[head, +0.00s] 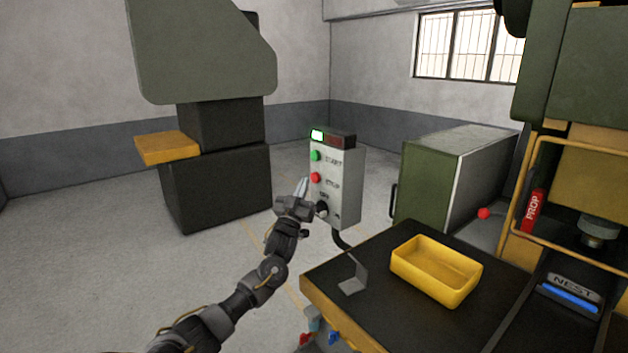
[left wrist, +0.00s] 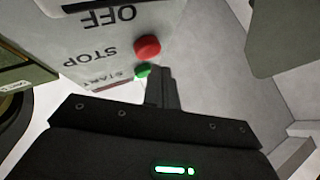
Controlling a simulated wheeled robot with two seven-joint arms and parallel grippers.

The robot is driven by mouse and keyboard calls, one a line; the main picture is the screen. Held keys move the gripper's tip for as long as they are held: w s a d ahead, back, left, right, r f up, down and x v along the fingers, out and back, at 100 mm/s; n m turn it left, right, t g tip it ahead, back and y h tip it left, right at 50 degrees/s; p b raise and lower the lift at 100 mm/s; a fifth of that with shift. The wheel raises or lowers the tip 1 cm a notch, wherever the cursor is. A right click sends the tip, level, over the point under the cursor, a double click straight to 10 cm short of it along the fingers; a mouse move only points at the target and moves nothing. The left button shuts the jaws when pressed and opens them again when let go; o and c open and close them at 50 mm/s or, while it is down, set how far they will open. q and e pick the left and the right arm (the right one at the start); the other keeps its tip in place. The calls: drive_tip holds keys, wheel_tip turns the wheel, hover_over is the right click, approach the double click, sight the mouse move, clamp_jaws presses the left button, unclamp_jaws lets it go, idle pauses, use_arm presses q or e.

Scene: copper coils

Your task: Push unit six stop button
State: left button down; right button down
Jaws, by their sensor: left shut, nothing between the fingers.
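A grey control box (head: 340,185) stands behind the table. It has a green START button (head: 315,156), a red STOP button (head: 316,177) below it and a dark OFF knob (head: 321,208) at the bottom. My left gripper (head: 303,186) is shut and empty, its tips just left of and slightly below the STOP button, seemingly apart from it. In the left wrist view the box appears upside down, with the red STOP button (left wrist: 148,46) and green START button (left wrist: 142,71) close to the shut fingers (left wrist: 160,88). I see no unit number. My right gripper is out of view.
The lamp block (head: 333,138) on the box has its green side lit and red side dark. A yellow tray (head: 435,285) and a bent metal plate (head: 354,278) are on the black table. A green cabinet (head: 430,185) stands right of the box. Floor on the left is clear.

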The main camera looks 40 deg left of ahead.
use_arm(q)
drive_tip(key=shift+w, duration=0.1)
idle(0.8)
drive_tip(key=shift+w+d+b, duration=0.15)
drive_tip(key=shift+w+b, duration=0.2)
drive_tip(key=shift+w+d+b, duration=0.1)
drive_tip(key=shift+w+b, duration=0.3)
drive_tip(key=shift+w, duration=0.05)
idle(0.7)
drive_tip(key=shift+s+r, duration=0.1)
idle(0.3)
drive_tip(key=shift+s+a+p, duration=0.25)
drive_tip(key=shift+s+p, duration=0.3)
drive_tip(key=shift+s, duration=0.2)
drive_tip(key=s+p, duration=0.1)
drive_tip(key=s, duration=0.1)
drive_tip(key=s+a+p, duration=0.1)
drive_tip(key=s, duration=0.1)
drive_tip(key=shift+s+a, duration=0.2)
drive_tip(key=shift+s, duration=0.2)
